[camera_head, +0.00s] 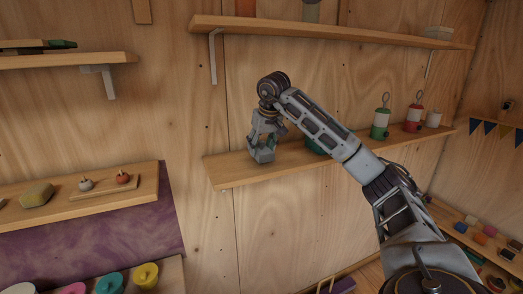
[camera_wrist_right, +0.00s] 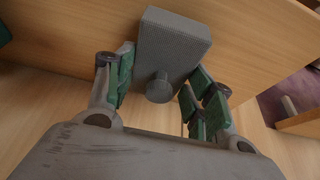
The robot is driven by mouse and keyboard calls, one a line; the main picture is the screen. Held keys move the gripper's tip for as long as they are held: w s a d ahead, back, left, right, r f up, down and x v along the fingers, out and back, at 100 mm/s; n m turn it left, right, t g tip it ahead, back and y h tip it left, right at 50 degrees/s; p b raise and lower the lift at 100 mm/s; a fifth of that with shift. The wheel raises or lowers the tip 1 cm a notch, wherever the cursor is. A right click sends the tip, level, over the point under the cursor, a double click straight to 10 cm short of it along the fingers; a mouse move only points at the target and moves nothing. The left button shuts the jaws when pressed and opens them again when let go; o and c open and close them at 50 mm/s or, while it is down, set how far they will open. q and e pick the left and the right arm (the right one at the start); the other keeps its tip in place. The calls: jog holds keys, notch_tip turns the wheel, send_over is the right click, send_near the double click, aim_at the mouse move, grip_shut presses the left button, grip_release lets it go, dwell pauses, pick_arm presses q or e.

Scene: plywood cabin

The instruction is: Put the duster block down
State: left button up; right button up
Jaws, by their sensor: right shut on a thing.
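The duster block (camera_head: 263,156) is a grey block with a round knob, at the left part of the middle wall shelf (camera_head: 235,178). It also shows in the right wrist view (camera_wrist_right: 175,40), its knob toward my palm. My right gripper (camera_head: 265,138) is above the block and shut on it, with green-padded fingers (camera_wrist_right: 160,84) on either side of the knob. I cannot tell whether the block's underside touches the shelf board. My left gripper is out of view.
A green item (camera_head: 316,146) is partly hidden behind my right arm. Lidded containers, one green and white (camera_head: 380,125), stand farther right on this shelf. An upper shelf (camera_head: 330,33) runs above. A lower left shelf (camera_head: 100,197) holds a yellowish block (camera_head: 37,194).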

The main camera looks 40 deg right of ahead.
aim_at(263, 142)
jog(key=shift+f, duration=0.75)
jog(key=shift+f, duration=0.15)
jog(key=o, duration=0.9)
jog(key=shift+r, duration=0.2)
jog(key=shift+b+v, duration=0.4)
jog(key=shift+v, duration=3.05)
jog(key=v, duration=0.5)
jog(key=shift+p, duration=0.4)
